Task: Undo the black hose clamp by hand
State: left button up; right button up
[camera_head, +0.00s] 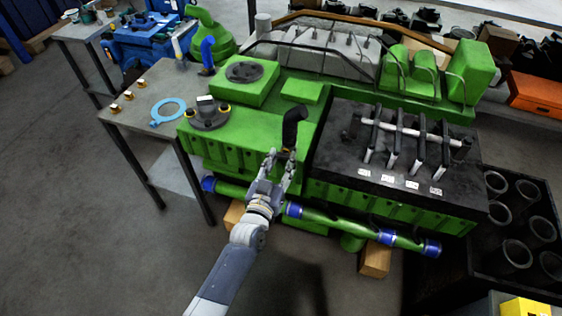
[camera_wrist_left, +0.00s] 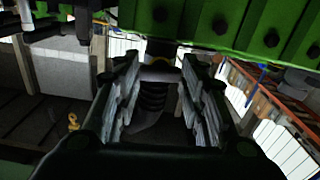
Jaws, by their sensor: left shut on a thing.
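A black hose (camera_head: 292,128) stands up at the front edge of the green engine (camera_head: 255,122), left of the black top cover. My left gripper (camera_head: 281,157) reaches up to the hose's lower end and is shut on the black hose clamp there. In the left wrist view, the left gripper's two ribbed fingers (camera_wrist_left: 160,78) stand on either side of a dark ribbed hose part (camera_wrist_left: 153,97). The clamp itself is mostly hidden between the fingertips and too dark to make out clearly. My right gripper is not in view.
A green pipe with blue joints (camera_head: 335,222) runs low along the engine's front. A dark crate of cylinders (camera_head: 515,225) stands at the right. The floor at front left is clear.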

pick_arm(q)
jog(key=shift+n, duration=0.4)
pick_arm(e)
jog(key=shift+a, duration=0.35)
pick_arm(q)
jog(key=n, duration=0.4)
jog(key=shift+n, duration=0.4)
jog(key=n+b, duration=0.1)
jog(key=n, duration=0.3)
jog(key=shift+n, duration=0.3)
jog(key=n+b, duration=0.1)
jog(key=n, duration=0.3)
jog(key=n+b, duration=0.1)
jog(key=n, duration=0.4)
jog(key=shift+n+b, duration=0.4)
jog(key=n, duration=0.4)
jog(key=shift+r+b, duration=0.15)
jog(key=shift+b, duration=0.25)
jog(key=shift+r+n, duration=0.1)
jog(key=shift+n, duration=0.8)
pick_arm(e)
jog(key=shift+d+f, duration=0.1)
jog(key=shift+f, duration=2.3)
